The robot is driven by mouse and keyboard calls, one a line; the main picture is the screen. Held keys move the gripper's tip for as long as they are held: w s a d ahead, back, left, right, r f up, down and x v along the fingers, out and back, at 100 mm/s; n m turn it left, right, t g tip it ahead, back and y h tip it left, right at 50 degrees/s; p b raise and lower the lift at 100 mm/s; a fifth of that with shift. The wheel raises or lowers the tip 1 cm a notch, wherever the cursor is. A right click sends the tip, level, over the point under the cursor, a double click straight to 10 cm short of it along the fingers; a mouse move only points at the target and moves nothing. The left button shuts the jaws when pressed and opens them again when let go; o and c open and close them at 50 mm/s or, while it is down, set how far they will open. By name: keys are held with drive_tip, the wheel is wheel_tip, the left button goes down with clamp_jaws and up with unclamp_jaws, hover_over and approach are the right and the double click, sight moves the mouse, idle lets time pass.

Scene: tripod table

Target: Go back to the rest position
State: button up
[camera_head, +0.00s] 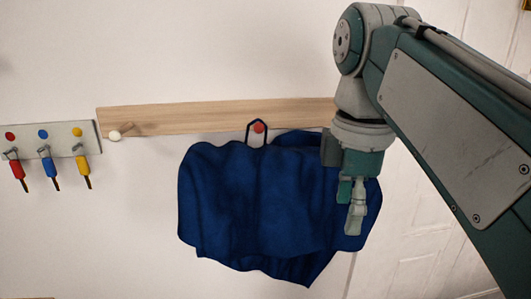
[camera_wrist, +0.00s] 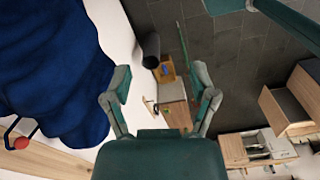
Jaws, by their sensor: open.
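My gripper (camera_head: 352,205) points down in front of the right part of a dark blue cloth (camera_head: 255,210) in the head view. The cloth hangs by a dark loop from a red-tipped peg (camera_head: 259,127) on a wooden rail (camera_head: 200,117). In the wrist view my gripper (camera_wrist: 163,95) has its two fingers spread apart with nothing between them. The cloth (camera_wrist: 50,70) fills the left side there, beside the left finger. The red peg tip (camera_wrist: 21,143) and loop show at the lower left. Whether the gripper touches the cloth cannot be told.
A white-tipped peg (camera_head: 114,135) on the rail is empty. A small board (camera_head: 60,139) at the left holds red, blue and yellow tools. A panelled door (camera_head: 410,235) stands at the right. Below, the wrist view shows grey floor (camera_wrist: 235,60) and wooden furniture (camera_wrist: 290,105).

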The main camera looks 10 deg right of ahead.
drive_tip(key=s+f+m+t, duration=0.3)
drive_tip(key=f+m+t, duration=0.2)
drive_tip(key=f+m, duration=1)
wheel_tip(320, 180, down, 6)
drive_tip(key=shift+f+t, duration=0.25)
drive_tip(key=shift+t, duration=0.05)
drive_tip(key=shift+c, duration=1.2)
drive_tip(key=shift+d+m, duration=0.1)
drive_tip(key=shift+m, duration=0.2)
